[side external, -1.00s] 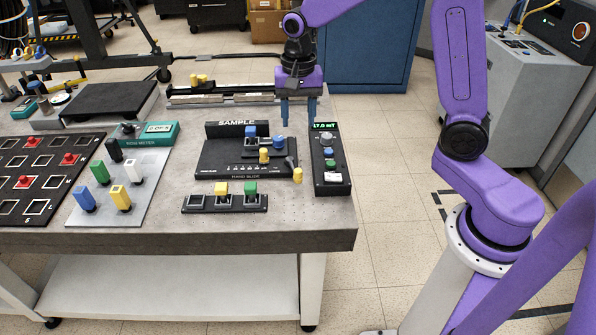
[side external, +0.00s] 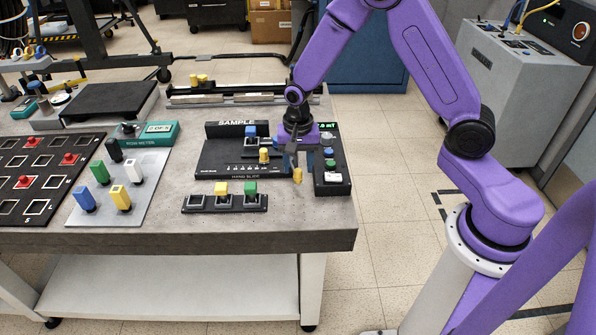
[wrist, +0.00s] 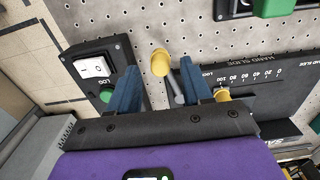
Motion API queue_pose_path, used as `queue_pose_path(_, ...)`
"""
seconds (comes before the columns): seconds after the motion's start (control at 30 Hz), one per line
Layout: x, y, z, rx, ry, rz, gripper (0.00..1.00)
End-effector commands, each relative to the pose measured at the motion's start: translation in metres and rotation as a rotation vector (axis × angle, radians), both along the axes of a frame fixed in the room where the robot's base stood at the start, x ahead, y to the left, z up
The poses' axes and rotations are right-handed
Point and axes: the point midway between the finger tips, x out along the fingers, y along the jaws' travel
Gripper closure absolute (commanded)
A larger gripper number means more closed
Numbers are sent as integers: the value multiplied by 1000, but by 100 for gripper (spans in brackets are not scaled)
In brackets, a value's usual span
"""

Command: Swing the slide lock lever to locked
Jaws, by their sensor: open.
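The slide lock lever has a yellow tip (side external: 297,175) and sticks out at the right end of the black hand slide unit (side external: 225,172). In the wrist view its yellow tip (wrist: 160,62) and grey shaft (wrist: 175,93) show between my two blue fingers. My gripper (side external: 296,158) is open, pointing down at the lever. The fingers stand apart on either side of it; contact is not visible. In the side view my gripper hides the lever's pivot. The slide's yellow knob (wrist: 223,94) is partly behind the right finger.
A black control box (side external: 332,178) with a white switch (wrist: 94,68) and green button stands close to the right of the lever. A socket strip (side external: 225,203) with yellow and green plugs lies in front. Bare perforated table lies around the lever tip.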

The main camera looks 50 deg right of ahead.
Motion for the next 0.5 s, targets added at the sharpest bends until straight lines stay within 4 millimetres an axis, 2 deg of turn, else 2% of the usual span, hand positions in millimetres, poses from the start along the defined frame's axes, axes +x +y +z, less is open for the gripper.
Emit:
queue_pose_path(0.2, 0, 0, -23, 0, 1, 0, 51)
queue_pose_path(0.5, 0, 0, -30, 1, -1, 0, 51)
